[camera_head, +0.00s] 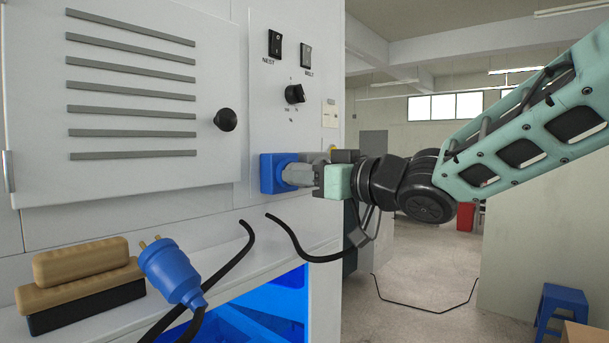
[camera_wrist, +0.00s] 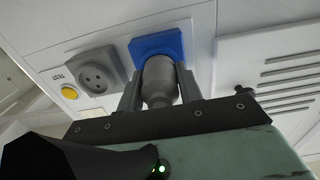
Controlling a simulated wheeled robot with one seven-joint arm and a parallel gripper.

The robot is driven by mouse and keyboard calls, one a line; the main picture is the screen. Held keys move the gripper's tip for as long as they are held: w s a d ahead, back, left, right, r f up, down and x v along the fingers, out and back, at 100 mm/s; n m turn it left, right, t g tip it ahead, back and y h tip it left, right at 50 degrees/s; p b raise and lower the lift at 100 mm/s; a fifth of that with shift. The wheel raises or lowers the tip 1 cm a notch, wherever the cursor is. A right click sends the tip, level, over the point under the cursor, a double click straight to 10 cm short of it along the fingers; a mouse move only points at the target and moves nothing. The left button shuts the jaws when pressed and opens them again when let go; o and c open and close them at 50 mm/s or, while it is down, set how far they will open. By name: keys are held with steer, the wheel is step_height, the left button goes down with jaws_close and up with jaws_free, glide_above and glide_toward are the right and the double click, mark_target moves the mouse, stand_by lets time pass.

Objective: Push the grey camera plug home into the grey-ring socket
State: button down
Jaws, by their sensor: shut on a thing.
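My gripper (camera_head: 318,174) is shut on the grey plug (camera_head: 298,175), which also shows between the fingers in the wrist view (camera_wrist: 160,82). The plug's front end is at the blue socket (camera_head: 271,174), whose square blue housing shows behind it in the wrist view (camera_wrist: 155,43). The plug appears to touch or enter the blue socket; its pins are hidden, so depth cannot be told. The grey-ring socket (camera_wrist: 97,80) is to the left in the wrist view, with its face empty. In the head view it is mostly hidden behind my gripper.
A blue plug (camera_head: 172,272) lies on the ledge, pins up, beside a wooden-handled brush (camera_head: 82,279). A yellow TEST button (camera_wrist: 69,92) sits beside the grey socket. Black cables (camera_head: 312,256) hang near the ledge. A black knob (camera_head: 225,119) sticks out from the panel door.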

steer(key=shift+d, duration=0.1)
steer(key=shift+v, duration=2.9)
